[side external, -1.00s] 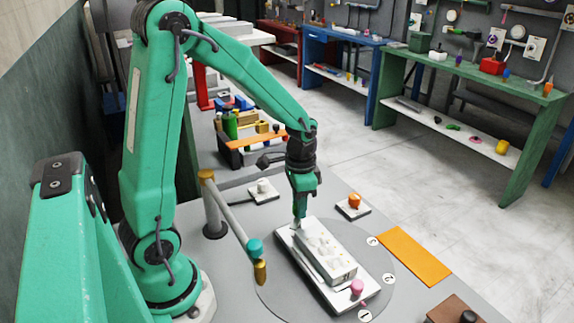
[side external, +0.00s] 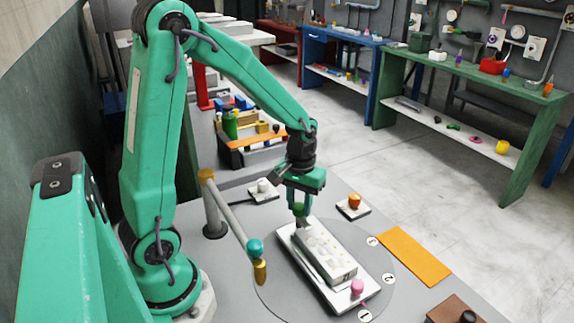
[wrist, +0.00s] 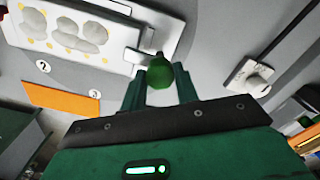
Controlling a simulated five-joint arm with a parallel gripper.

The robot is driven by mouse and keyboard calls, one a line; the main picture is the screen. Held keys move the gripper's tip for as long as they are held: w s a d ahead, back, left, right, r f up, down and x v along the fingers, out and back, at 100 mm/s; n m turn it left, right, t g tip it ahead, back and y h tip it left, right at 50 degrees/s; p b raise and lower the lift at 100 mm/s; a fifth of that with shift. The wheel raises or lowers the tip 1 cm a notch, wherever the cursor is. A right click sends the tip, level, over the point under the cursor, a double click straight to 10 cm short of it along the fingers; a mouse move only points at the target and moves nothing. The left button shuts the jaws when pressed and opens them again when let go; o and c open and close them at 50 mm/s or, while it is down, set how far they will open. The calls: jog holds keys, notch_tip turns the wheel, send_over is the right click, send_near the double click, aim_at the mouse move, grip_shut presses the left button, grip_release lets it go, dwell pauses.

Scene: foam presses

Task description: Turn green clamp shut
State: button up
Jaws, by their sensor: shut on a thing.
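The green clamp (wrist: 159,72) is a rounded green knob at the end of the white press block (side external: 326,254). My gripper (side external: 300,209) points down at the block's far end. In the wrist view my gripper (wrist: 160,84) has one finger on each side of the green knob and is shut on it. In the side view the fingers mostly hide the knob. The block sits on a white plate (side external: 289,242) on a grey round disc. In the wrist view, several pale blobs and yellow dots show on the block's face.
A pink knob (side external: 357,287) stands at the plate's near end. An orange knob (side external: 354,201) and a white knob (side external: 263,186) stand on small plates nearby. An orange mat (side external: 415,257) lies right.

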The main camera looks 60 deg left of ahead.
aim_at(300, 205)
jog(key=shift+n, duration=0.3)
jog(key=o, duration=1)
jog(key=shift+r, duration=0.1)
jog(key=shift+r, duration=3.85)
